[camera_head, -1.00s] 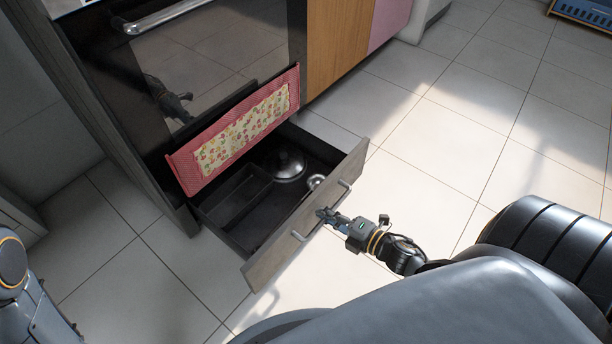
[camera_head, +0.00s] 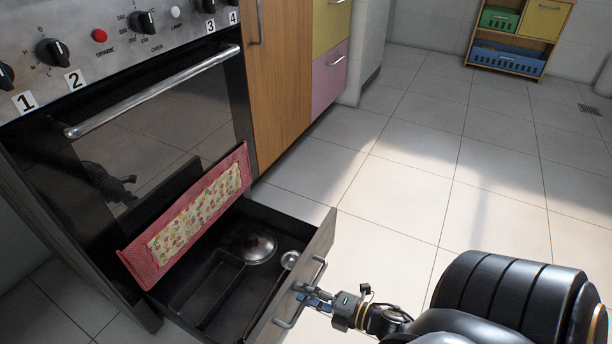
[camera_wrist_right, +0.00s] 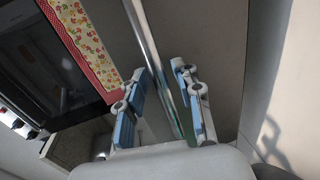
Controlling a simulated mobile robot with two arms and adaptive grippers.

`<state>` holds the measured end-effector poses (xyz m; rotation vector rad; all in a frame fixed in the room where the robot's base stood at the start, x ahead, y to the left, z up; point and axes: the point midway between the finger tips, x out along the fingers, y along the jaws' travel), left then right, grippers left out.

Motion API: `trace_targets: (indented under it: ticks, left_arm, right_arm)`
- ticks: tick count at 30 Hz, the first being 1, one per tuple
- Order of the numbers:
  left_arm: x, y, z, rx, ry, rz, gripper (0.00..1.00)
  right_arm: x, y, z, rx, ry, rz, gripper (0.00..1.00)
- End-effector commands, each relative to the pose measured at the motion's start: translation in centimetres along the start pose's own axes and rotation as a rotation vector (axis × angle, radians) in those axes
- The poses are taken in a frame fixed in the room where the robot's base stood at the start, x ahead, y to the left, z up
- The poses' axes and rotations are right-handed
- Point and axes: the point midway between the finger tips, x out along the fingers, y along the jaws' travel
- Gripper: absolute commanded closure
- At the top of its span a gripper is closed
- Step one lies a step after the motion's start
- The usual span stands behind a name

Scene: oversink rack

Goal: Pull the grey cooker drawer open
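The grey cooker drawer (camera_head: 305,265) under the oven stands pulled out, with its dark inside showing. Its long metal handle (camera_head: 319,272) is on the outer face of the front panel. My right gripper (camera_head: 303,293) is at the middle of this handle. In the right wrist view, the handle bar (camera_wrist_right: 144,40) runs between the two blue-padded fingers (camera_wrist_right: 162,100). The fingers are spread, with gaps visible beside the bar. My left gripper is out of view.
A round metal lid (camera_head: 254,244) and a dark tray (camera_head: 207,285) lie in the drawer. A red-edged floral cloth (camera_head: 190,222) hangs over its back part. The oven door (camera_head: 160,135) is shut above. Open tiled floor (camera_head: 410,200) lies to the right.

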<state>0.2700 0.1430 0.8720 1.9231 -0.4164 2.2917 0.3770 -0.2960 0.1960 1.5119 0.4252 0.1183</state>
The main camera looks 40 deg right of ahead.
Motion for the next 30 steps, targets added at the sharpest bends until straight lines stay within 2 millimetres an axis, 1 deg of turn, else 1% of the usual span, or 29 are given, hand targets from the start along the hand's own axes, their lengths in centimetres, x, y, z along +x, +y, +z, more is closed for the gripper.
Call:
trace_targets:
  ticks: [7,11,14,21,24,27,30]
  left_arm:
    - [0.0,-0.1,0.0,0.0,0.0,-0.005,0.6]
    - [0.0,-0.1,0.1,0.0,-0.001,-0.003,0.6]
    - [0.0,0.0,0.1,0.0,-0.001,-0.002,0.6]
    - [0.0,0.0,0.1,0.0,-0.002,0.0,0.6]
    - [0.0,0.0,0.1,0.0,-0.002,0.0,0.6]
    - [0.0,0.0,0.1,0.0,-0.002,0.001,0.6]
    - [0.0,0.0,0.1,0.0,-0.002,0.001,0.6]
  right_arm:
    - [-0.1,-0.1,0.0,0.0,-0.001,-0.003,0.66]
    - [-1.1,-0.2,0.0,0.001,-0.001,-0.005,0.66]
    - [-2.8,-0.2,0.0,0.001,-0.001,-0.006,0.66]
    - [-8.1,-0.2,0.0,0.002,-0.003,-0.007,0.66]
    - [-9.8,-0.2,0.0,0.001,-0.001,-0.005,0.66]
    - [-11.0,-0.1,0.0,0.001,-0.001,-0.003,0.66]
    - [-11.8,-0.1,0.0,0.0,-0.001,-0.002,0.66]
